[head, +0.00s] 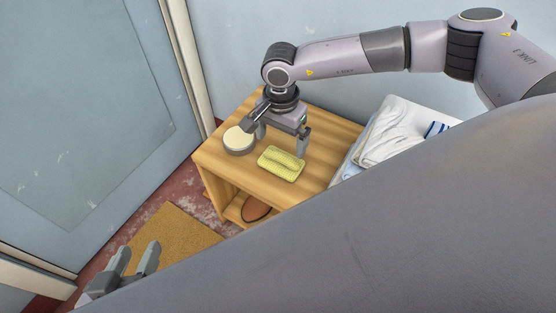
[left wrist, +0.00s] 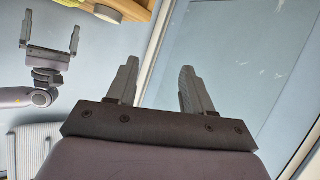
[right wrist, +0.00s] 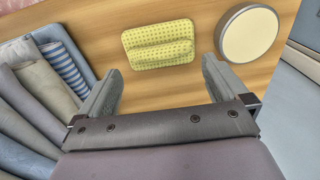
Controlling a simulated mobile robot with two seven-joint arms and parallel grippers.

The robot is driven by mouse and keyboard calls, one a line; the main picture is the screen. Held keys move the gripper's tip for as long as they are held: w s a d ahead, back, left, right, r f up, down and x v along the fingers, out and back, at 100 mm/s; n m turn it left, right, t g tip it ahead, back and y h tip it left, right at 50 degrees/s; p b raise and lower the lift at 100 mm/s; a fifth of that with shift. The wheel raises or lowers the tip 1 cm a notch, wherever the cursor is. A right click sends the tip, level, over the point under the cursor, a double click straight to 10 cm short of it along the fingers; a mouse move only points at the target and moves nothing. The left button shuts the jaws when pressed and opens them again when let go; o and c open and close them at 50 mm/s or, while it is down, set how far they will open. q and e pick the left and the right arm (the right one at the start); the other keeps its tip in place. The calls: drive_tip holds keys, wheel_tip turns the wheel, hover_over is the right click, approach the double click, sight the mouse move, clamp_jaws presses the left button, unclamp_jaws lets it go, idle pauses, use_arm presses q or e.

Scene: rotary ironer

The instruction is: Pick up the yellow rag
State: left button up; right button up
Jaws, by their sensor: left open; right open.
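The yellow rag (head: 281,164) lies folded on top of a small wooden cabinet, beside a round cream-topped tin. In the right wrist view the rag (right wrist: 158,45) shows a dotted pattern and a fold along its middle. My right gripper (head: 282,142) is open and empty above the cabinet, close to the rag; its fingertips (right wrist: 161,65) are apart, with the rag beyond them and no contact visible. My left gripper (head: 138,260) is open and empty at the lower left, away from the cabinet; its spread fingers also show in the left wrist view (left wrist: 158,70).
The round tin (head: 239,140) stands just left of the rag. Folded white cloths (head: 393,135) and a striped cloth (right wrist: 63,68) lie to the cabinet's right in the head view. A brown object (head: 256,208) sits on the wooden cabinet's (head: 230,188) lower shelf. A tan mat (head: 170,238) lies on the floor.

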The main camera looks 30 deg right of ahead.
sight(281, 156)
wheel_tip(281, 156, down, 5)
drive_tip(key=shift+s+d+r+b, duration=0.1)
drive_tip(key=shift+b, duration=0.75)
drive_tip(key=shift+f, duration=0.35)
drive_tip(key=c, duration=0.8)
use_arm(q)
drive_tip(key=shift+w+d+f+h, duration=0.1)
drive_tip(key=shift+w+d+h, duration=0.1)
drive_tip(key=shift+d, duration=0.2)
drive_tip(key=shift+w+d+f+h, duration=0.1)
drive_tip(key=shift+d+h, duration=0.1)
drive_tip(key=shift+d, duration=0.2)
use_arm(e)
drive_tip(key=shift+c, duration=0.2)
drive_tip(key=shift+r, duration=0.15)
drive_tip(key=shift+r, duration=0.35)
use_arm(q)
drive_tip(key=a+p, duration=0.1)
drive_tip(key=s+a+y+p, duration=0.1)
drive_tip(key=p, duration=0.1)
drive_tip(key=a+r+y+p, duration=0.1)
drive_tip(key=a+p, duration=0.1)
drive_tip(key=shift+s+r+m, duration=0.1)
drive_tip(key=shift+s+m, duration=0.15)
drive_tip(key=shift+m, duration=0.05)
use_arm(e)
wheel_tip(281, 156, up, 19)
drive_tip(key=shift+r, duration=0.1)
